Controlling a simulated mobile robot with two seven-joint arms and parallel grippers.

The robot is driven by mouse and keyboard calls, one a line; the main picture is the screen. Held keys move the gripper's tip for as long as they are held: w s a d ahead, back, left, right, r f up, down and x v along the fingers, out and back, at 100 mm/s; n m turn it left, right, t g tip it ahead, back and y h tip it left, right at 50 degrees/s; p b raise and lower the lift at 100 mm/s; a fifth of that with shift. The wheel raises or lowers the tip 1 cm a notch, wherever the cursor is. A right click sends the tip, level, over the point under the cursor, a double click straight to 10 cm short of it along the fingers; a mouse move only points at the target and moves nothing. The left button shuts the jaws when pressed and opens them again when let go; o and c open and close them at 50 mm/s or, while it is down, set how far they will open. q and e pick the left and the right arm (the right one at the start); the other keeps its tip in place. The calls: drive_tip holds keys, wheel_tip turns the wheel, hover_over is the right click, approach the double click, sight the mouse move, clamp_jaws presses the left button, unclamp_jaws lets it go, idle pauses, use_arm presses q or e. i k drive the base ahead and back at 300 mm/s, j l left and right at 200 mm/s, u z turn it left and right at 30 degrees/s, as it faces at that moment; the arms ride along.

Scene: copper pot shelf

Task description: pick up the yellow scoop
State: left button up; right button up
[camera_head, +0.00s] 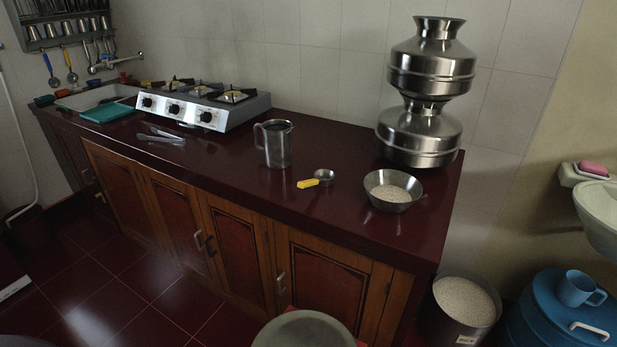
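The yellow scoop lies on the dark red counter (220,165), right of the metal jug. Its yellow handle (308,184) points left and toward the front edge, and its small round metal bowl (324,175) is at the right end. Nothing covers it. Neither of my grippers is in the head view.
A metal jug (274,144) stands left of the scoop. A steel bowl of grain (393,190) is to its right, before two stacked metal pots (431,75). A gas stove (203,103) and tongs (161,137) are further left. A rice bin (463,304) stands on the floor.

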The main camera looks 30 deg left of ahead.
sight(323, 177)
drive_tip(key=j, duration=1.75)
drive_tip(key=i, duration=0.05)
